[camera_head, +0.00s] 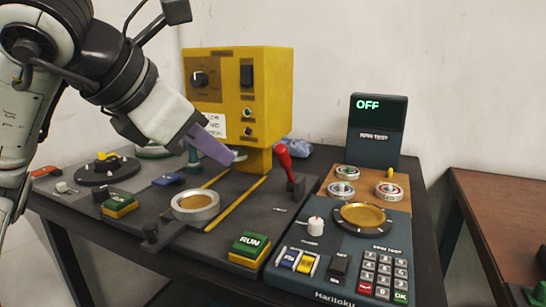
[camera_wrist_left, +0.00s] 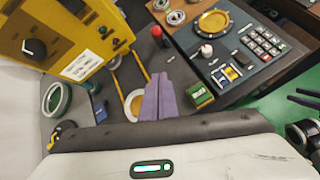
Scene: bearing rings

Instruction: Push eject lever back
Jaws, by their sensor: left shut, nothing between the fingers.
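A lever with a red handle (camera_head: 284,158), the likely eject lever, stands to the right of the yellow machine's foot and leans slightly left. Its red top also shows in the left wrist view (camera_wrist_left: 156,32). My left gripper (camera_head: 222,156) is shut and empty, its purple fingers pressed together. It is in front of the yellow machine (camera_head: 265,90), left of the red lever and apart from it. The shut fingers also show in the left wrist view (camera_wrist_left: 163,82). My right gripper is in neither view.
A metal ring (camera_head: 195,205) sits between yellow rails. A green RUN button (camera_head: 250,244) is nearer the front. A keypad device (camera_head: 345,255) stands at right, below a wooden tray (camera_head: 403,207) of rings and a display reading OFF (camera_head: 378,115).

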